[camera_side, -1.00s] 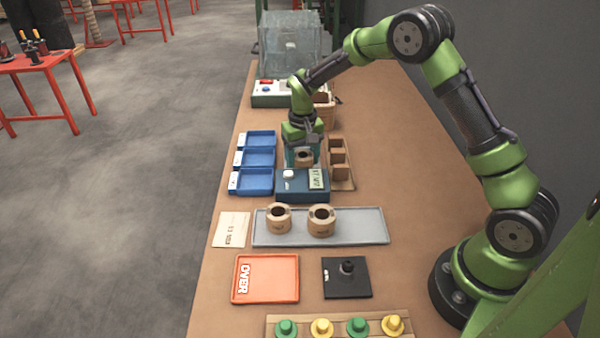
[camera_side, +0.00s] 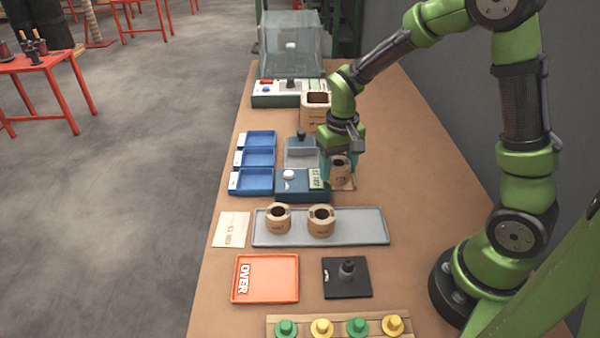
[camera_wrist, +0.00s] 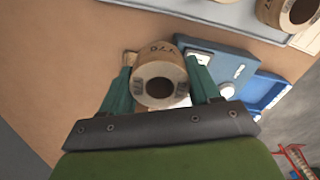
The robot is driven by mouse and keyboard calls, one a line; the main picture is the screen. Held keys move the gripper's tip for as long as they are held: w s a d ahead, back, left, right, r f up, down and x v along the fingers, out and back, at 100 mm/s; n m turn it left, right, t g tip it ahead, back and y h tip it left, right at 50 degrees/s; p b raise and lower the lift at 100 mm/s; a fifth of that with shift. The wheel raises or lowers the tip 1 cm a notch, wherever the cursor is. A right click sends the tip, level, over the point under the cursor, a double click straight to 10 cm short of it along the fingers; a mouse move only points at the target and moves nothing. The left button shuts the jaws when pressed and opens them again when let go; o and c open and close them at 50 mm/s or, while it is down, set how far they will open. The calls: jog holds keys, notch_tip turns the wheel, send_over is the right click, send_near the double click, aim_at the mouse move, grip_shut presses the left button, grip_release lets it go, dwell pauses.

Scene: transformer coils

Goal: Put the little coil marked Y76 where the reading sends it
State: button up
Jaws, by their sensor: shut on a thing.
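My gripper (camera_side: 340,168) is shut on a small tan coil (camera_side: 341,174) with a dark central hole, over the divided wooden rack, which is mostly hidden. In the wrist view the coil (camera_wrist: 160,80) sits between two green fingers, its upside-down mark looking like Y76. I cannot tell whether it touches the rack. The blue meter (camera_side: 300,188) has a white knob and a pale display (camera_side: 317,179), too small to read surely. Its grey cradle (camera_side: 301,156) is empty. Three blue trays (camera_side: 256,158) stand left of it. An orange tray (camera_side: 268,279) marked OVER is empty.
Two other coils (camera_side: 279,219) stand on the grey tray (camera_side: 365,227). A card (camera_side: 232,230) lies left of it. A black plate with a peg (camera_side: 347,277) and a rack of green and yellow knobs (camera_side: 340,327) are nearer. A tan box (camera_side: 315,110) stands behind.

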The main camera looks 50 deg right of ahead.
jog(key=s, duration=0.2)
jog(key=shift+s+a+r, duration=0.1)
jog(key=shift+s+r, duration=0.1)
jog(key=shift+s, duration=0.1)
jog(key=m, duration=0.1)
send_over(369, 224)
jog(key=shift+f, duration=2.7)
jog(key=o, duration=1.2)
jog(key=shift+f, duration=0.15)
jog(key=shift+o, duration=0.2)
